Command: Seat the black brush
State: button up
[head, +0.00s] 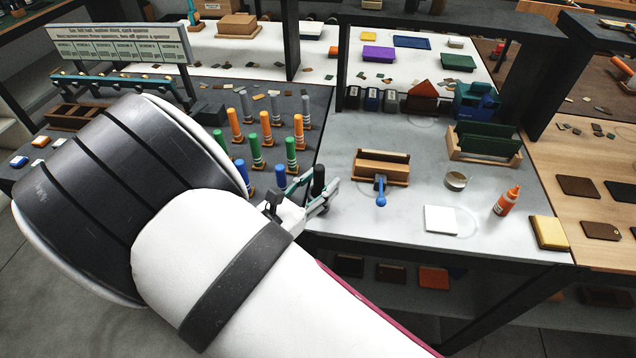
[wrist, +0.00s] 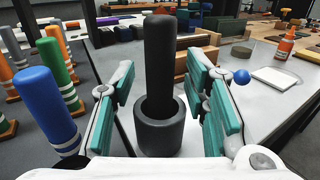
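The black brush (wrist: 160,60) is a plain dark cylinder, upright in the wrist view. Its lower end sits inside a wider dark grey round cup or collar (wrist: 158,135); whether it is fully down cannot be told. My gripper (wrist: 161,85) has its teal-padded fingers on either side of the brush, with a visible gap on both sides, so it looks open. In the head view the black brush (head: 318,178) rises at my gripper (head: 314,194), near the edge between the dark mat and the grey table. My arm hides the area below and left.
Several striped posts in blue (head: 252,177), green (head: 291,153) and orange (head: 266,128) stand close to the left of my gripper. A wooden box (head: 383,172), a blue-ball handle (head: 381,198) and a white pad (head: 440,220) lie to the right. Clear table lies between them.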

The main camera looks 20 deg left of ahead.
jog(key=shift+s, duration=0.1)
jog(key=v, duration=1.2)
jog(key=shift+r, duration=0.1)
jog(key=w+d+r+m+g+h, duration=0.1)
jog(key=w+d+r+m+g, duration=0.3)
jog(key=d, duration=0.5)
jog(key=w+d+r+m+g+h, duration=0.1)
jog(key=d+r+m+g+h, duration=0.1)
jog(key=d+r+m+g, duration=0.45)
jog(key=w+d+r+m+g+h, duration=0.1)
jog(key=w+d+r+m+g, duration=0.3)
jog(key=d, duration=0.6)
jog(key=s+d+r+m+t+y, duration=0.1)
jog(key=s+d+r+m+y, duration=0.3)
jog(key=s+d+m, duration=0.2)
jog(key=s+d+r+m+t+y, duration=0.1)
jog(key=s+d+r+m+y, duration=0.4)
jog(key=d+m, duration=0.5)
jog(key=shift+s+r+m, duration=0.25)
jog(key=shift+s+m, duration=0.8)
jog(key=shift+m, duration=0.1)
